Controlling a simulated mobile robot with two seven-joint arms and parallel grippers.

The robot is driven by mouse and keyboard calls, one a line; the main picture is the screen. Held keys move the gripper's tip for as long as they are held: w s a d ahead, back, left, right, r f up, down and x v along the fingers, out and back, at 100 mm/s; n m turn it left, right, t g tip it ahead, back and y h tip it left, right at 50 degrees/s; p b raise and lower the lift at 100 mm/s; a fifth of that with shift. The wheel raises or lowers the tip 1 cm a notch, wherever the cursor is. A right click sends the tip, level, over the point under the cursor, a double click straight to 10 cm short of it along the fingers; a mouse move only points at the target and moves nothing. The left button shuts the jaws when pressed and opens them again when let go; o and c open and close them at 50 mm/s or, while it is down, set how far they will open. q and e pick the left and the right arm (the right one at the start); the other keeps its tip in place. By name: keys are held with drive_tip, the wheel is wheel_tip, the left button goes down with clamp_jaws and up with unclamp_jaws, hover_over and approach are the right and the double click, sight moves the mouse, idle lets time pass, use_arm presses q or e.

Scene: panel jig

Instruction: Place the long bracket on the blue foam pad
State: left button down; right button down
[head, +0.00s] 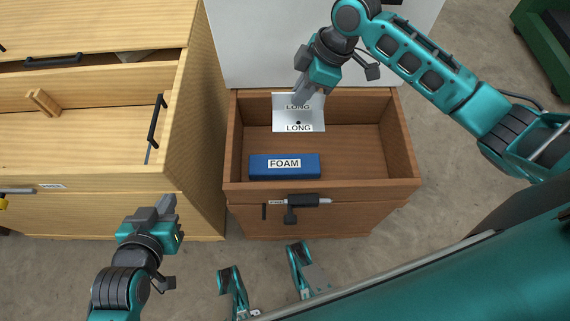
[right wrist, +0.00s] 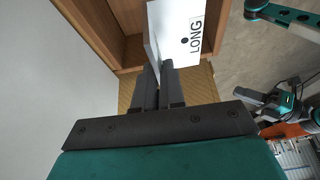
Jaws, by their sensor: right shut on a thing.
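The long bracket (head: 299,115) is a silvery white angled plate marked LONG. My right gripper (head: 301,97) is shut on its upper edge and holds it over the open brown drawer. In the right wrist view the bracket (right wrist: 178,35) stands between the fingers of my right gripper (right wrist: 158,80). The blue foam pad (head: 284,168), labelled FOAM, lies in the drawer's front left part, nearer the front wall than the bracket. My left gripper (head: 167,206) is away from both, in front of the pale wood cabinet; its finger gap is not clear.
The brown drawer (head: 405,140) has raised walls all round and bare floor at the right. The pale wooden cabinet (head: 200,110) with an open drawer stands close on the left.

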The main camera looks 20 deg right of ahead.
drive_tip(key=shift+w+f, duration=0.1)
drive_tip(key=shift+f, duration=0.4)
drive_tip(key=shift+f+b, duration=3.05)
drive_tip(key=shift+f, duration=6.4)
drive_tip(key=shift+f, duration=0.15)
drive_tip(key=c, duration=1.2)
unclamp_jaws()
